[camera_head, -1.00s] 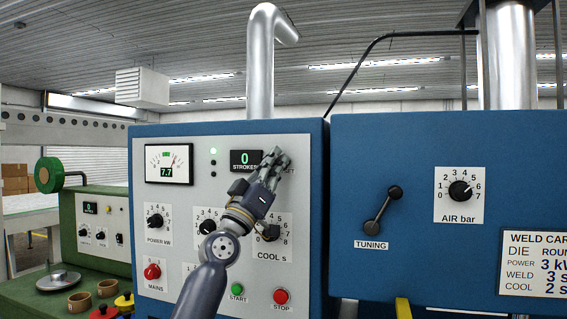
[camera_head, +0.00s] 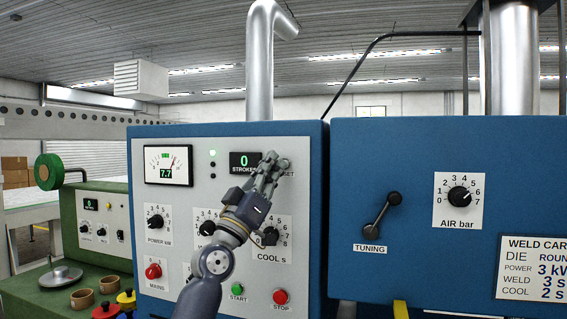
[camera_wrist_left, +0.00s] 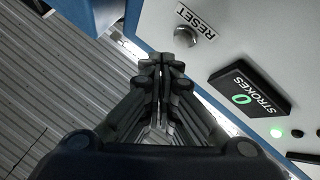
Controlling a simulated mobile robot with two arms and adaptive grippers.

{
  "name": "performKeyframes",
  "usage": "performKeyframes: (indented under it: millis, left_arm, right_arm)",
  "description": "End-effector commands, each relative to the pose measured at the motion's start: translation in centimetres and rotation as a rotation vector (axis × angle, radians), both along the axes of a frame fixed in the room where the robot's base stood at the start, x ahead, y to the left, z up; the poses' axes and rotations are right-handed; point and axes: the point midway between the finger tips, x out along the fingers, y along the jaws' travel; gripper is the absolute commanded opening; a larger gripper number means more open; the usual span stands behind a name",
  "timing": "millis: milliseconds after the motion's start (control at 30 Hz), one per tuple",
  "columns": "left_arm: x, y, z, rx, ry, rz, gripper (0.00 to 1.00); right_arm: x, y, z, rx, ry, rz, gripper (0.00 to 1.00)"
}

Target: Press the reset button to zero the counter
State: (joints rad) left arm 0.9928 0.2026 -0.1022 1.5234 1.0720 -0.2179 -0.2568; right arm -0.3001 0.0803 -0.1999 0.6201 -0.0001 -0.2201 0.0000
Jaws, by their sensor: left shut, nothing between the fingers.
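The strokes counter (camera_head: 245,163) is a black display on the pale panel and reads a green 0; it also shows in the left wrist view (camera_wrist_left: 250,95). The round metal reset button (camera_wrist_left: 187,36) sits beside the RESET label (camera_wrist_left: 194,22) in the left wrist view. In the head view my gripper hides the button, and only the end of its label shows. My left gripper (camera_head: 271,160) is shut and empty, in front of the panel just right of the counter. In the wrist view its fingertips (camera_wrist_left: 163,62) are below the button, apart from it in the picture. My right gripper is not in view.
The panel carries a meter (camera_head: 168,165), several black knobs, a red mains knob (camera_head: 153,271), a green start button (camera_head: 237,289) and a red stop button (camera_head: 280,296). A tuning lever (camera_head: 381,220) stands out from the blue cabinet at right.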

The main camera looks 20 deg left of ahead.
Motion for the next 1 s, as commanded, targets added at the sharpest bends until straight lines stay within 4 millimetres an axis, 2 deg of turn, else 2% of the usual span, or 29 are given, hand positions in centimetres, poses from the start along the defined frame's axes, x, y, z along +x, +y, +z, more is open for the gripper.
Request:
performKeyframes:
  millis: [33,100,333,500,1000]
  left_arm:
    - [-0.5,0.0,0.5,-0.001,0.001,-0.001,0.00]
    - [-1.3,0.1,0.5,-0.001,0.001,0.000,0.00]
    - [-3.5,0.1,0.4,-0.001,0.001,0.000,0.00]
    - [-4.3,0.2,0.2,-0.002,0.001,0.001,0.00]
    - [-4.3,0.2,0.1,-0.001,0.000,0.001,0.00]
  right_arm:
    - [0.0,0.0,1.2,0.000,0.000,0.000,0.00]
    - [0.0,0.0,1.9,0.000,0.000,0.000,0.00]
    - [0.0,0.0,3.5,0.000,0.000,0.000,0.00]
    - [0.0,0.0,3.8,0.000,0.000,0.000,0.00]
    - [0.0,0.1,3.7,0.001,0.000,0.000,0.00]
